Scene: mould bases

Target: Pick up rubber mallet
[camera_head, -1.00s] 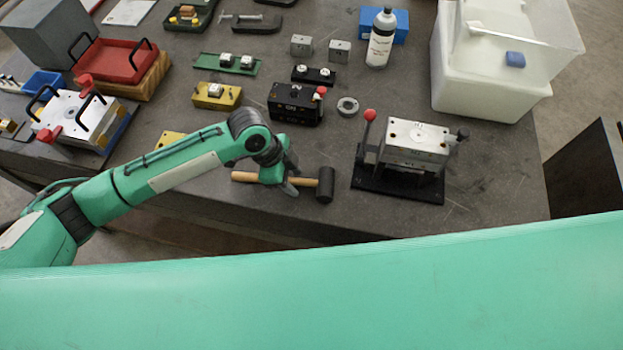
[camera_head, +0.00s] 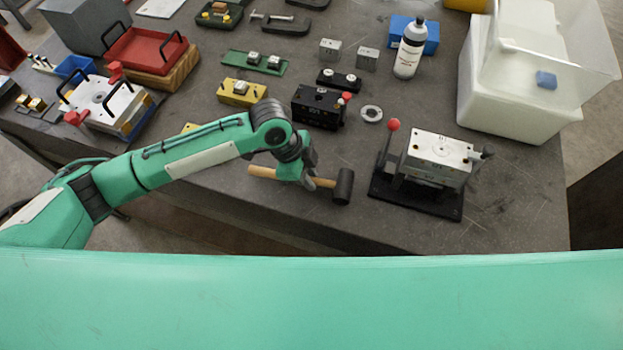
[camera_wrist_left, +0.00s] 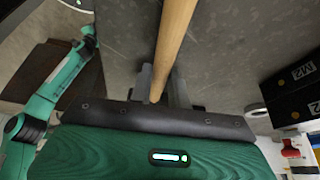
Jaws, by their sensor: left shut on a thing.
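The rubber mallet has a light wooden handle (camera_head: 262,172) and a black head (camera_head: 344,186). In the head view it is at the front edge of the grey table, head to the right. My left gripper (camera_head: 308,183) is shut on the handle, between its left end and the head. In the left wrist view the handle (camera_wrist_left: 172,40) runs between the two grey fingers (camera_wrist_left: 160,88); the head is not seen there. I cannot tell for certain whether the mallet is clear of the table top. My right gripper is not in view.
A black stand with a red-knobbed lever and metal block (camera_head: 436,160) stands right of the mallet. A black block (camera_head: 318,106) and a metal ring (camera_head: 371,114) lie behind it. A white bin (camera_head: 520,100) is at the right. The table's front edge is close.

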